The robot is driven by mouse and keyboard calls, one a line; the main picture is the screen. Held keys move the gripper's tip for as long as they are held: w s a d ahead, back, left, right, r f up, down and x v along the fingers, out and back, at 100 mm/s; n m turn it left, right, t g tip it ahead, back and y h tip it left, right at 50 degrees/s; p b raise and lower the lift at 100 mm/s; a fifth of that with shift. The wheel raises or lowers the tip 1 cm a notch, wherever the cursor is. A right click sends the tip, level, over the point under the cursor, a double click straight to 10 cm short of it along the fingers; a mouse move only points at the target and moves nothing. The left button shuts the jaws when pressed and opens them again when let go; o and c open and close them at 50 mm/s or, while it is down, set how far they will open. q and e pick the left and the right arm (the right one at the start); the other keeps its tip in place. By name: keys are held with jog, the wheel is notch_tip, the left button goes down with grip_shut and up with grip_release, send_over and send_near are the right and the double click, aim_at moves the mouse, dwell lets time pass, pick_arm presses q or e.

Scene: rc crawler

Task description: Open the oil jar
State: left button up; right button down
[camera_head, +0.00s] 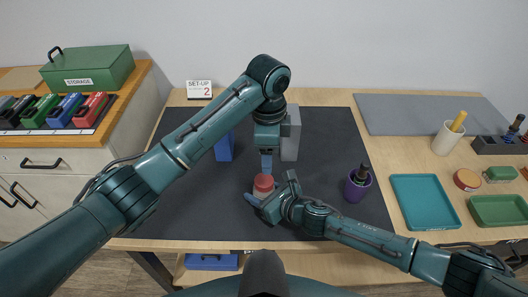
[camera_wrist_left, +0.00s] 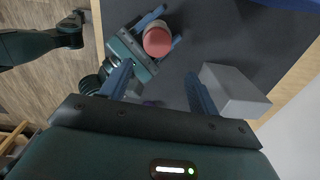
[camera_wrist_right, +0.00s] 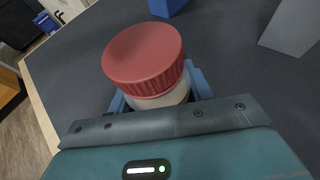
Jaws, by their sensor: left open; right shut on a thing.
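The oil jar is a small clear jar with a red ribbed lid (camera_head: 264,183), standing on the dark mat near the table's front. My right gripper (camera_head: 262,195) is shut around the jar body below the lid. In the right wrist view the red lid (camera_wrist_right: 143,55) is on the jar, and the pale body (camera_wrist_right: 165,98) sits between the blue fingers. My left gripper (camera_head: 266,160) is above the jar, pointing down. In the left wrist view its fingers (camera_wrist_left: 160,90) are open and empty, and the lid (camera_wrist_left: 157,41) lies beyond them, apart from them.
A grey block (camera_head: 291,135) and a blue block (camera_head: 224,147) stand behind the jar. A purple cup (camera_head: 357,186) with a dark-handled tool stands to the right. A teal tray (camera_head: 425,202) and a white cup (camera_head: 446,138) are further right. The mat's left part is clear.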

aim_at(264, 180)
pick_arm(q)
jog(key=m, duration=1.2)
jog(key=shift+s+a+f, duration=0.1)
jog(key=shift+a+f, duration=0.1)
jog(key=shift+a, duration=0.05)
jog(key=m, duration=0.4)
jog(key=shift+a+f+m, duration=0.1)
jog(key=shift+a+m, duration=0.1)
jog(key=shift+m, duration=0.2)
jog(key=shift+s+f, duration=0.1)
jog(key=shift+f, duration=3.9)
jog(key=shift+c, duration=0.4)
